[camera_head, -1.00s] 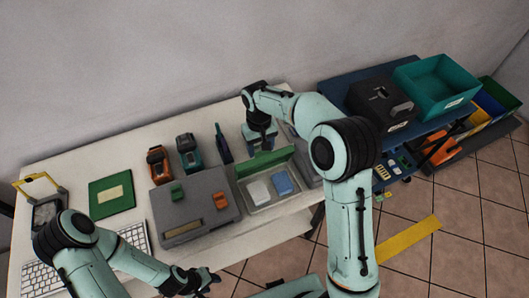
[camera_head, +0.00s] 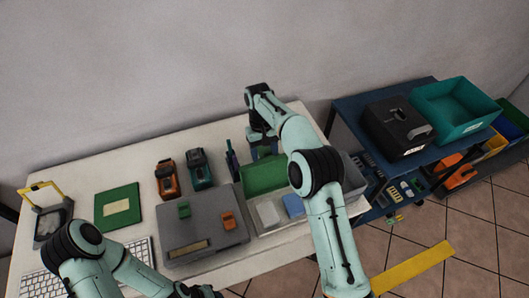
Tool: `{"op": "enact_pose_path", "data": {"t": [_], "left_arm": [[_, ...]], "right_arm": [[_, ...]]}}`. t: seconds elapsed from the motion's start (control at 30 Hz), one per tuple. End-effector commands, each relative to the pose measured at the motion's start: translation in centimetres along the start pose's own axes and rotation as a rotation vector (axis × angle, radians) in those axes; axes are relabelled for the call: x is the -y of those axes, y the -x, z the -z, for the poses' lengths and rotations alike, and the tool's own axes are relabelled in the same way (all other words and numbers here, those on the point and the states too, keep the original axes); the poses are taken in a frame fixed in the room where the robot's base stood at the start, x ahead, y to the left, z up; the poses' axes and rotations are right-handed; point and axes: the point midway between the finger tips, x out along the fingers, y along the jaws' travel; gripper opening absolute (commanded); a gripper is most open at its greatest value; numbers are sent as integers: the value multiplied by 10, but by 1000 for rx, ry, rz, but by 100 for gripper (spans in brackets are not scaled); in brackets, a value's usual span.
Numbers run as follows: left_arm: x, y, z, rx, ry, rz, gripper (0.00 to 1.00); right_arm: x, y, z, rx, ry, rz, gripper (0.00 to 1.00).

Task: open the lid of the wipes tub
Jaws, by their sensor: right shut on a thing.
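The wipes tub (camera_head: 256,229) appears to be the shallow light-grey box on the table, with a white pack (camera_head: 268,212) and a blue pack (camera_head: 293,205) in it. Its green lid (camera_head: 263,177) stands raised at the back, its broad face showing. My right gripper (camera_head: 264,152) is at the lid's top edge, shut on the lid; its fingertips are partly hidden. My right forearm covers the tub's right end. My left gripper (camera_head: 203,291) is at the bottom edge of the picture, cut off, and its jaws cannot be made out.
Left of the tub lies a grey case (camera_head: 203,233) with green and orange pieces on it. Behind it stand an orange-black device (camera_head: 167,180), a teal device (camera_head: 199,168) and a thin dark-blue upright item (camera_head: 231,160). A blue side table (camera_head: 350,110) at right holds a black box and a teal bin.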

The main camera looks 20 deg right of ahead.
Motion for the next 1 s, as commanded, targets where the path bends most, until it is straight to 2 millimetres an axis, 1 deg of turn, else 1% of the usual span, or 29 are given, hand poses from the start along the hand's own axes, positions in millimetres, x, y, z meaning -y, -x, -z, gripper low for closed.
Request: {"op": "enact_pose_path", "data": {"t": [0.03, 0.57, 0.6, 0.67, 1.0], "left_arm": [[2, -4, -3, 4, 1, 1, 43], [3, -5, -4, 5, 2, 2, 43], [3, -5, -4, 5, 2, 2, 43], [3, -5, -4, 5, 2, 2, 43], [2, -3, -2, 3, 1, 1, 43]], "right_arm": [[0, -17, -3, 28, 1, -2, 5], [-1, -18, -5, 34, -2, -4, 5], [-1, -18, -5, 34, -2, -4, 66], [-1, -18, -5, 35, -1, -4, 85], [1, -11, -3, 22, 1, -3, 85]]}}
